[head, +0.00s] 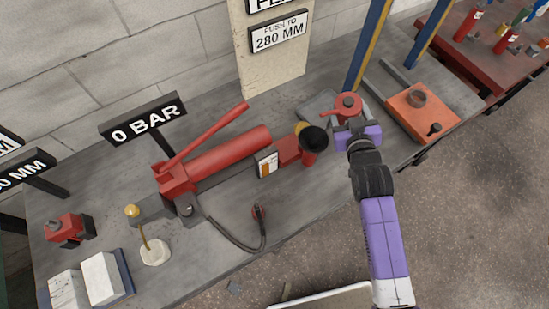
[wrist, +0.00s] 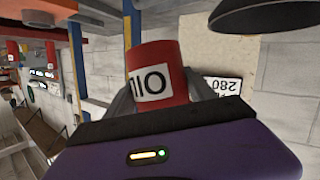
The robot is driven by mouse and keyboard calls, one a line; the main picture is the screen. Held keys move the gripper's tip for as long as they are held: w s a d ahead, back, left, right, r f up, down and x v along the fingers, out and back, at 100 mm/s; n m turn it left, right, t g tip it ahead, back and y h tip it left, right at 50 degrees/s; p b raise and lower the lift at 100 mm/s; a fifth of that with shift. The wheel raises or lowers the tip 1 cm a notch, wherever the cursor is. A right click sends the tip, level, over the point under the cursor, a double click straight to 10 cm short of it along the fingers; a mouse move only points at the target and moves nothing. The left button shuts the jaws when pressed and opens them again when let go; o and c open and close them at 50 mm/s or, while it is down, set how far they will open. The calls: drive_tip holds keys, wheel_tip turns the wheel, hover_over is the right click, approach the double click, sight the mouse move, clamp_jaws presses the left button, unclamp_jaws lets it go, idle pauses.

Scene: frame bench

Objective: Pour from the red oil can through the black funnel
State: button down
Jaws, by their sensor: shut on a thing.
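The red oil can (head: 347,106) is held in my gripper (head: 352,125) above the bench, just right of the black funnel. In the wrist view the can (wrist: 165,62) sits between the two grey fingers, its white OIL label upside down in that picture. The black funnel (head: 314,138) stands over the red pump's right end, beside a small yellow part. A dark round shape at the top right of the wrist view looks like the funnel (wrist: 265,18).
The red hydraulic pump (head: 225,155) with its raised lever lies on the grey bench (head: 225,245). A 0 BAR sign (head: 143,121) stands behind it. Blue and yellow posts (head: 366,45) rise behind the can. An orange block (head: 418,108) lies right of my gripper.

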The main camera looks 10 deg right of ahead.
drive_tip(key=shift+a+p, duration=0.15)
drive_tip(key=shift+p, duration=0.2)
drive_tip(key=shift+a+f+m+y+p, duration=0.2)
drive_tip(key=shift+f+m+y+p, duration=0.1)
drive_tip(key=shift+f+m+p, duration=0.15)
drive_tip(key=shift+s+g, duration=0.1)
drive_tip(key=shift+g, duration=0.2)
drive_tip(key=shift+a+m+p, duration=0.15)
drive_tip(key=shift+m+p, duration=0.1)
drive_tip(key=shift+p, duration=0.15)
drive_tip(key=shift+s+a+f+m+y, duration=0.1)
drive_tip(key=shift+a+f+m+y, duration=0.2)
drive_tip(key=shift+f, duration=0.2)
